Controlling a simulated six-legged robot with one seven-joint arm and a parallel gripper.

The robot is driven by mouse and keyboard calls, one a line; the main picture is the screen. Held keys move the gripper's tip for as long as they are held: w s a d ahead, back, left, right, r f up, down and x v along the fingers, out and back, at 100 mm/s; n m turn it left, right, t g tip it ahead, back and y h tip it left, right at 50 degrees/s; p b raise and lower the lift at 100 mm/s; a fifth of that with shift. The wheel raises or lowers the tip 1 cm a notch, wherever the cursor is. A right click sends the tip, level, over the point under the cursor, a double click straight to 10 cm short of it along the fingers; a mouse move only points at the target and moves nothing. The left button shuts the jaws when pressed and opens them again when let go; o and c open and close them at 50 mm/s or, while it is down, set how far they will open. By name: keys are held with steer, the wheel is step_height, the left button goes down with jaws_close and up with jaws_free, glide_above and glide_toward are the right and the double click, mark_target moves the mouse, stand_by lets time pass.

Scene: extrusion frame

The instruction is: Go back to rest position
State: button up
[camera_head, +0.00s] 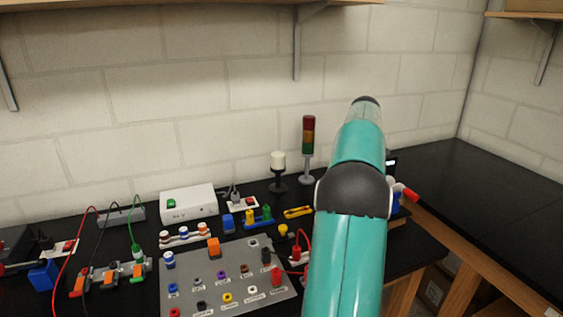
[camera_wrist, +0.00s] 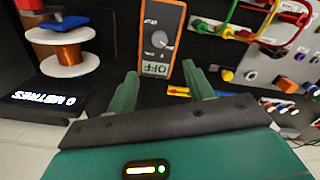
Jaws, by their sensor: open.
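My gripper (camera_wrist: 160,70) shows in the wrist view with its two green fingers spread apart and nothing between them. An orange-edged multimeter (camera_wrist: 161,38) with a dial and a grey display lies beyond the fingertips. I cannot tell the gap between it and the fingers. In the head view my teal arm reaches up and away over the right part of the bench. The arm hides my gripper there.
A grey panel (camera_head: 222,301) with coloured sockets lies left of my arm. A signal tower (camera_head: 308,135), a white power box (camera_head: 188,204) and cables stand behind and beside it. A copper wire spool (camera_wrist: 68,52) sits left of the fingers. The black bench (camera_head: 500,205) at right is clear.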

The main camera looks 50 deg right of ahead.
steer(key=w+a+r+t, duration=0.15)
steer(key=w+a, duration=0.25)
steer(key=a, duration=0.6)
steer(key=w+a+r+h, duration=0.1)
steer(key=w+a+r, duration=0.2)
steer(key=a, duration=0.8)
steer(key=w+a+r+t, duration=0.1)
steer(key=w+a+r, duration=0.25)
steer(key=a, duration=0.65)
steer(key=s+a+f+t, duration=0.1)
steer(key=s+a+f, duration=0.2)
steer(key=a, duration=0.6)
steer(key=s+a+f+t, duration=0.1)
steer(key=s+a+f, duration=0.2)
steer(key=a, duration=0.6)
steer(key=s+a+f+n+t+y, duration=0.1)
steer(key=s+a+f, duration=0.2)
steer(key=a, duration=0.6)
steer(key=s, duration=0.2)
steer(key=shift+s, duration=0.4)
steer(key=c, duration=0.3)
steer(key=shift+a, duration=0.15)
steer(key=shift+c, duration=0.2)
